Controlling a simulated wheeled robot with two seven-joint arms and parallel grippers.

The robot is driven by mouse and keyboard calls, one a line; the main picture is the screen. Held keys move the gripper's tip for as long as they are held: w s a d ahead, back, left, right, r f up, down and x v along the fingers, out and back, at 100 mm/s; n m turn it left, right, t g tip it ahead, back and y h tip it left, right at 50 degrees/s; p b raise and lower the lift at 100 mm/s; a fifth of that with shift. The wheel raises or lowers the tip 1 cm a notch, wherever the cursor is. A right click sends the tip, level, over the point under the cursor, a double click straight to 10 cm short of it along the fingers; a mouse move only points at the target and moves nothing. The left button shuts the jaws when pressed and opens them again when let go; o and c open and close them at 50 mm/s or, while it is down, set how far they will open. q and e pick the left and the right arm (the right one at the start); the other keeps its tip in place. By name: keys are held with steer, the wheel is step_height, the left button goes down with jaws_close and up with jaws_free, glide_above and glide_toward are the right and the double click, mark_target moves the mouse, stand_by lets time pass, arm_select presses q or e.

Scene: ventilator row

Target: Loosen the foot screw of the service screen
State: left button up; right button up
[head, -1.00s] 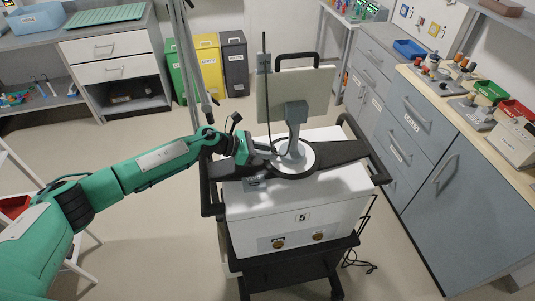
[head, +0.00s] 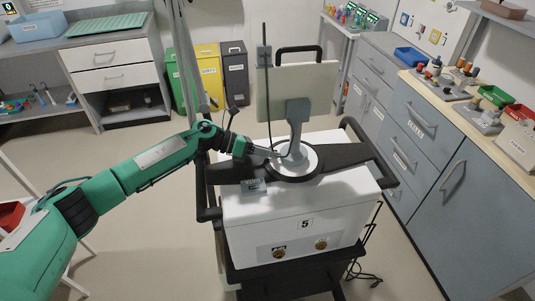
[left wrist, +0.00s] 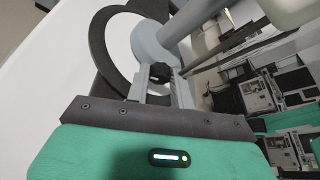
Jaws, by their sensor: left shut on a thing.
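The service screen (head: 315,90) stands upright on the white ventilator cart (head: 285,200), with its back towards me. Its grey post (head: 296,130) rises from a round white foot (head: 310,158) set in a black ring. My left gripper (head: 275,153) reaches in from the left, low at the foot of the post. In the left wrist view its fingers (left wrist: 162,85) are shut on a small dark knob, the foot screw (left wrist: 160,72), beside the post. The fingers hide part of the screw. My right gripper is not in view.
Black handles (head: 208,214) frame the cart. A thin dark pole (head: 265,90) stands beside the screen. A counter (head: 455,120) with small parts and bins runs along the right. Yellow, green and dark bins (head: 235,75) stand behind. A cable (head: 362,275) lies on the floor at the right.

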arm_select(q)
steer(key=o, duration=1)
steer(key=b+v, duration=0.2)
steer(key=v, duration=0.4)
steer(key=shift+a+b, duration=0.35)
steer(key=shift+a, duration=0.05)
steer(key=shift+a+r, duration=0.25)
steer(key=shift+a, duration=0.1)
